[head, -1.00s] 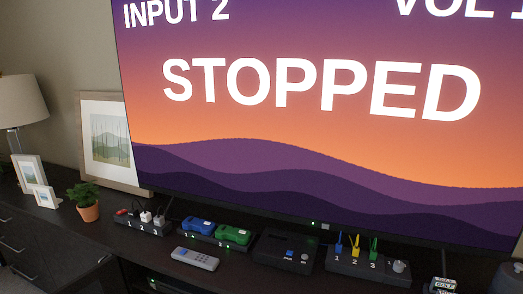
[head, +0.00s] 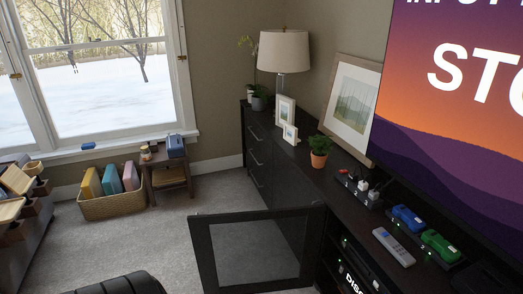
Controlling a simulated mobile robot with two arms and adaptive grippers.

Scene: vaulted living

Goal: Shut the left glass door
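The left glass door (head: 258,247) has a dark frame and a see-through pane. It stands wide open, swung out from the dark media cabinet (head: 322,200) over the carpet, with its hinge side at the cabinet front. The open compartment beside it shows shelves and a device with a small green light (head: 348,262). Neither of my grippers is in view.
Grey carpet (head: 150,240) lies clear left of the door. A dark rounded object (head: 120,284) sits at the bottom edge. A wicker basket (head: 112,207) and small side table (head: 168,175) stand under the window. A remote (head: 393,246) and game devices lie on the cabinet top.

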